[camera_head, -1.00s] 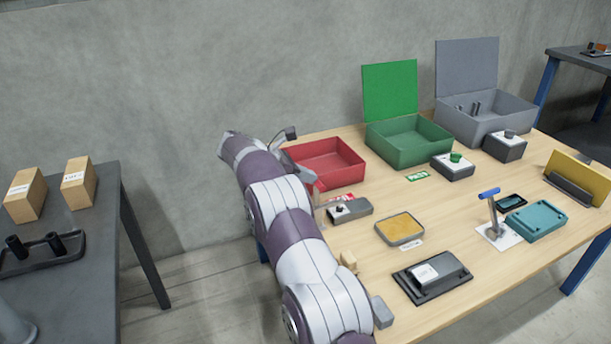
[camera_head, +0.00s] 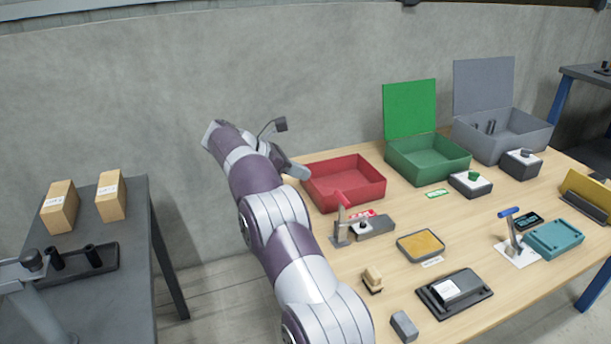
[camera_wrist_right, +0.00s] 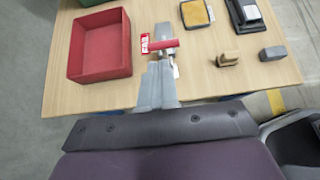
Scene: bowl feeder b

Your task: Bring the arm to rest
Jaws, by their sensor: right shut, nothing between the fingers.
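My right arm rises from the bottom middle of the head view. Its gripper (camera_head: 294,168) is high, beside the left edge of the red bin (camera_head: 347,188), and seen from the side. In the right wrist view, the fingers (camera_wrist_right: 157,84) are shut together with nothing between them. They point toward the red-handled lever (camera_wrist_right: 163,44), which stands beyond their tips; I cannot tell the exact gap. The lever (camera_head: 341,220) also shows in the head view, in front of the red bin. My left gripper is not in view.
The wooden table (camera_head: 400,270) carries a green bin (camera_head: 428,158), a grey bin (camera_head: 500,138), a yellow-filled tray (camera_head: 421,244) and a blue-handled lever (camera_head: 511,228). A dark side table (camera_head: 130,245) with two cartons stands left. Open floor lies between the tables.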

